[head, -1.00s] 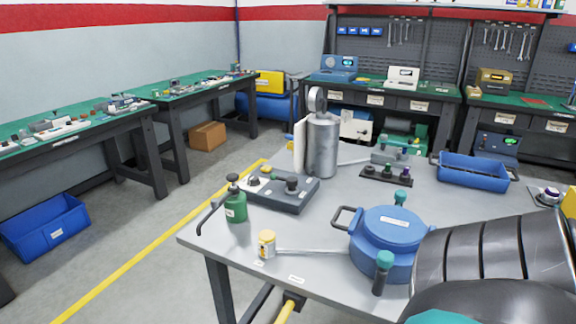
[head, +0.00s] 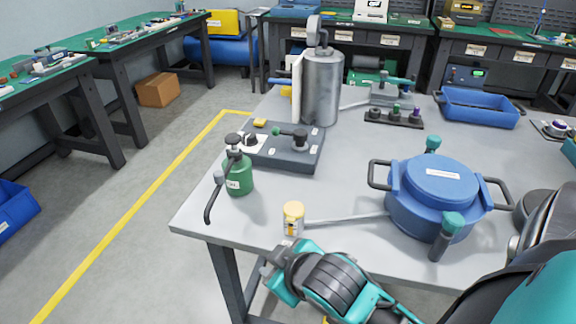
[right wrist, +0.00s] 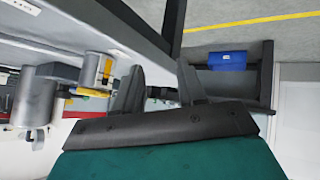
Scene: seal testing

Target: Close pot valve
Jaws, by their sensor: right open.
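The blue pot (head: 435,190) stands on the grey table with its blue lid on and dark side handles. One teal-capped valve (head: 447,235) sticks up at its front right, and another teal cap (head: 433,145) shows behind the lid. I cannot tell whether either valve is open or closed. My right gripper (head: 270,265) is at the table's front edge, left of and in front of the pot, apart from it. In the right wrist view its two dark fingers (right wrist: 158,85) are spread with nothing between them. My left gripper is not in view.
A yellow-capped jar (head: 293,218) stands just behind my right gripper, beside a grey rod (head: 345,220) reaching toward the pot. A green bottle (head: 238,172), a control box (head: 280,147) and a metal cylinder (head: 322,88) stand farther back. A blue tray (head: 480,108) is at back right.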

